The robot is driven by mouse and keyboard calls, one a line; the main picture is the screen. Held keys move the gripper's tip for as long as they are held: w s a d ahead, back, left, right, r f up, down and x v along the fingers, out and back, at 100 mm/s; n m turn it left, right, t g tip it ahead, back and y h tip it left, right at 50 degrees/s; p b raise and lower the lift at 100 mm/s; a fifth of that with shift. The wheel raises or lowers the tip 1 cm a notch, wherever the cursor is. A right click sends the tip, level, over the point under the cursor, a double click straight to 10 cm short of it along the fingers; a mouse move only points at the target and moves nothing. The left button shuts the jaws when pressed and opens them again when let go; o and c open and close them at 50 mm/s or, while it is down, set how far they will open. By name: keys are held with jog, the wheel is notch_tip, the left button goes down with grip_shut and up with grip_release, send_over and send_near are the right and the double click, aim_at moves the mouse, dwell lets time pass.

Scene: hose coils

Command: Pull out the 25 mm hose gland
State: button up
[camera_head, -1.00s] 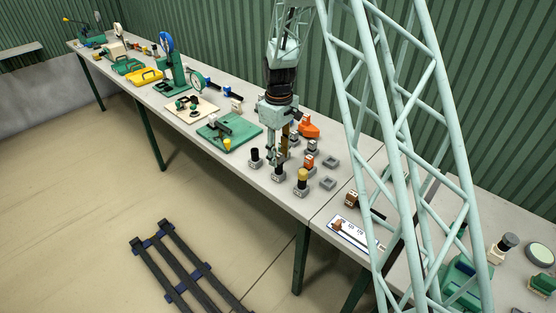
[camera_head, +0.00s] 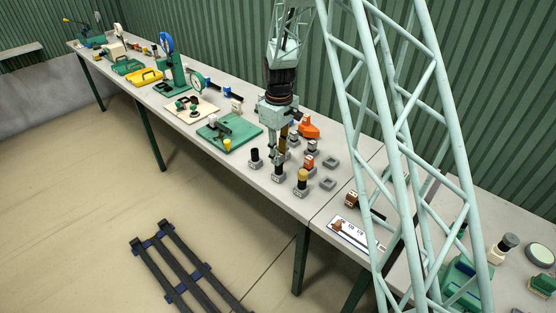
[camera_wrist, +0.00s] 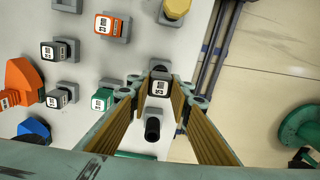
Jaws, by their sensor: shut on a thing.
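My gripper (camera_head: 279,163) is low over the bench, among small grey-based glands. In the wrist view my gripper (camera_wrist: 160,88) has its two ribbed fingers on either side of a black gland with a white label (camera_wrist: 158,89), and it is shut on this gland. The label seems to read 25 or 35 mm; I cannot tell which. The gland's grey base (camera_wrist: 160,74) shows just behind it. In the head view the gland (camera_head: 278,176) is partly hidden by the fingers. It looks upright at its place on the bench.
A black-topped gland (camera_wrist: 152,128) stands close by. Orange (camera_wrist: 113,25), green (camera_wrist: 102,98) and yellow-topped (camera_wrist: 175,9) glands stand around. Empty grey sockets (camera_head: 329,183) lie to the right. The bench's front edge is near.

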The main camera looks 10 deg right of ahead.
jog(key=shift+r, duration=0.5)
dwell(0.6)
jog(key=shift+r+p, duration=0.55)
jog(key=shift+r, duration=0.3)
jog(key=shift+r, duration=0.3)
jog(key=shift+r+p, duration=1.35)
jog(key=shift+r, duration=1.75)
